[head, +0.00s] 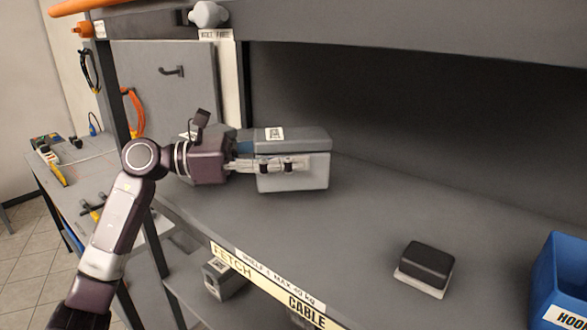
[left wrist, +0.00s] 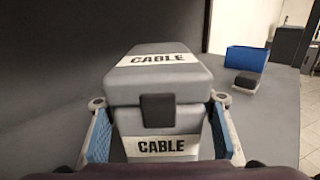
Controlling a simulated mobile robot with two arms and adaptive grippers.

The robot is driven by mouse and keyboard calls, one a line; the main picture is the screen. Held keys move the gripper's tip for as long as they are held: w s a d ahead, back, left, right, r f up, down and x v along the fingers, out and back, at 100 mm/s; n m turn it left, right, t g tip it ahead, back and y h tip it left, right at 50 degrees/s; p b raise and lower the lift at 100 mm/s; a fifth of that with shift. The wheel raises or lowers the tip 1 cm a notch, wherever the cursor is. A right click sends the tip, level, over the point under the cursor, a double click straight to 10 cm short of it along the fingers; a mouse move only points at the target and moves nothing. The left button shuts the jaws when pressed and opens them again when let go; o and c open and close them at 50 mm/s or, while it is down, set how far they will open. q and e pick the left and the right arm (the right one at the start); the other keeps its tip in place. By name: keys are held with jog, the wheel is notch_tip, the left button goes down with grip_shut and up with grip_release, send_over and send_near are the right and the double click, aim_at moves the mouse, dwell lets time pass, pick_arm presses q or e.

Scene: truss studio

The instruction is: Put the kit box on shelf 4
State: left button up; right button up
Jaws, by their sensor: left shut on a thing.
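The kit box (head: 295,172) is grey with a lid, and a white tag shows on its top in the head view. In the left wrist view the kit box (left wrist: 160,87) carries CABLE labels on its lid and front, with a dark latch between them. My left gripper (head: 285,165) is shut on it, coming from the left. In the left wrist view its blue-padded fingers flank the box. The box is upright, at or just over the shelf board (head: 365,225); I cannot tell whether it touches. My right gripper is not in view.
A dark block on a white base (head: 425,267) and a blue bin (head: 562,285) stand to the right on the board. An upper shelf (head: 400,35) hangs above. Another grey box (head: 225,280) sits below. A strip on the front edge reads FETCH CABLE (head: 265,285).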

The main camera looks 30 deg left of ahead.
aim_at(291, 173)
pick_arm(q)
notch_tip(291, 173, down, 3)
jog(key=shift+s+p, duration=0.1)
jog(key=shift+p, duration=0.45)
jog(key=shift+f, duration=0.4)
jog(key=o, duration=1.7)
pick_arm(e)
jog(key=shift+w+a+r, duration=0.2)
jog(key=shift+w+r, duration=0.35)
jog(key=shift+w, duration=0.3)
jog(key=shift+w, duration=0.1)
